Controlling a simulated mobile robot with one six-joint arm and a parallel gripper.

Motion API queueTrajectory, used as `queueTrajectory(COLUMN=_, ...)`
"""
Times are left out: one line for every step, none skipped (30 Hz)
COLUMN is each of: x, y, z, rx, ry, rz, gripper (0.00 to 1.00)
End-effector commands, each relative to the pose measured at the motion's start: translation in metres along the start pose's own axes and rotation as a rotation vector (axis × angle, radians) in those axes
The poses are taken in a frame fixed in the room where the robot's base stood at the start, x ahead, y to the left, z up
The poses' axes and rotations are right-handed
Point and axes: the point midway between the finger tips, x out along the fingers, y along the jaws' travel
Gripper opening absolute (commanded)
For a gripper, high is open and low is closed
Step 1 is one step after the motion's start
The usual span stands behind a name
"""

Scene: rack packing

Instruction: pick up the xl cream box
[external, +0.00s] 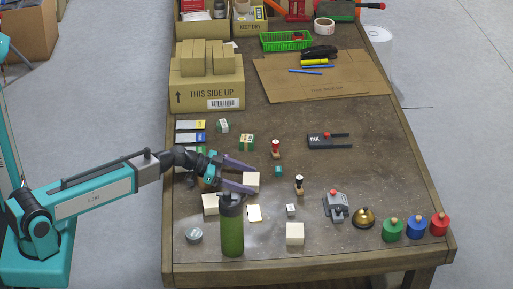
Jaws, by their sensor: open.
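Several cream boxes of different sizes stand on the table. One cream box (251,183) is at the tips of my gripper (254,179), whose two purple fingers are spread apart. Whether the fingers stand around this box or above it I cannot tell. Another cream box (210,203) stands left of the green bottle, and one (295,233) stands near the front edge. A flat cream piece (254,214) and a very small cream box (291,209) lie between them. Their sizes look close, so I cannot tell which is the xl one.
A tall green bottle (231,230) stands just in front of my gripper. A grey tin (194,235), stamps (276,149), a brass bell (363,217) and coloured knobbed weights (416,227) stand around. A large carton (207,89) is behind.

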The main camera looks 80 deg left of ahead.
Motion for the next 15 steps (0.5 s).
queueTrajectory(x=0.0000, y=0.0001, z=0.0002, rx=0.000, ry=0.000, rz=0.000, gripper=0.77)
queueTrajectory(x=-0.0001, y=0.0001, z=0.0003, rx=0.000, ry=0.000, rz=0.000, gripper=0.77)
queueTrajectory(x=-0.0002, y=0.0001, z=0.0003, rx=0.000, ry=0.000, rz=0.000, gripper=0.77)
queueTrajectory(x=-0.0002, y=0.0001, z=0.0003, rx=0.000, ry=0.000, rz=0.000, gripper=0.77)
queueTrajectory(x=-0.0003, y=0.0001, z=0.0003, rx=0.000, ry=0.000, rz=0.000, gripper=0.77)
queueTrajectory(x=-0.0003, y=0.0001, z=0.0003, rx=0.000, ry=0.000, rz=0.000, gripper=0.77)
queueTrajectory(x=-0.0003, y=0.0000, z=0.0003, rx=0.000, ry=0.000, rz=0.000, gripper=0.77)
queueTrajectory(x=-0.0004, y=0.0001, z=0.0003, rx=0.000, ry=0.000, rz=0.000, gripper=0.77)
queueTrajectory(x=-0.0004, y=0.0001, z=0.0003, rx=0.000, ry=0.000, rz=0.000, gripper=0.77)
queueTrajectory(x=-0.0004, y=0.0000, z=0.0003, rx=0.000, ry=0.000, rz=0.000, gripper=0.77)
queueTrajectory(x=-0.0004, y=0.0000, z=0.0003, rx=0.000, ry=0.000, rz=0.000, gripper=0.77)
queueTrajectory(x=-0.0004, y=0.0000, z=0.0003, rx=0.000, ry=0.000, rz=0.000, gripper=0.77)
queueTrajectory(x=-0.0004, y=0.0000, z=0.0003, rx=0.000, ry=0.000, rz=0.000, gripper=0.77)
queueTrajectory(x=-0.0004, y=0.0000, z=0.0003, rx=0.000, ry=0.000, rz=0.000, gripper=0.75)
queueTrajectory(x=-0.0004, y=0.0000, z=0.0003, rx=0.000, ry=0.000, rz=0.000, gripper=0.68)
